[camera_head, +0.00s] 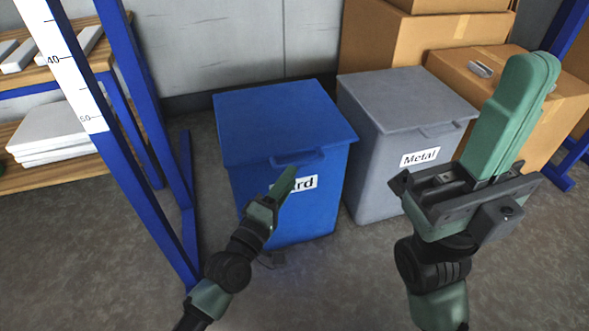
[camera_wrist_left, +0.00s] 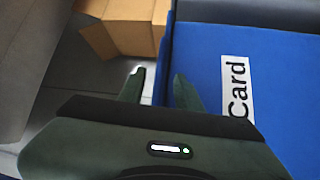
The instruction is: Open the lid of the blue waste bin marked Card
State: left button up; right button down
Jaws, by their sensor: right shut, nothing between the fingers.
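The blue bin (camera_head: 290,225) stands on the floor with its lid (camera_head: 280,115) down flat. A lip handle (camera_head: 298,158) sticks out at the lid's front edge. The white Card label (camera_head: 305,184) is partly hidden by my left gripper (camera_head: 291,176), which is in front of the bin just below the lip. In the left wrist view my left gripper (camera_wrist_left: 158,82) has its two fingers apart with nothing held, beside the blue bin front and its sideways Card label (camera_wrist_left: 237,88). I cannot tell whether it touches the bin. My right gripper (camera_head: 543,65) is shut and empty, at the right.
A grey bin (camera_head: 380,165) marked Metal, lid down, stands close on the right of the blue bin. Cardboard boxes (camera_head: 395,45) are stacked behind. A blue rack post (camera_head: 150,155) and shelves stand on the left. Floor (camera_head: 330,270) is clear in front.

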aim_at(300, 165)
pick_arm(q)
jog(key=b+x, duration=0.1)
jog(key=x, duration=0.5)
jog(key=shift+b, duration=0.3)
jog(key=shift+f, duration=0.1)
grip_shut()
dwell(0.9)
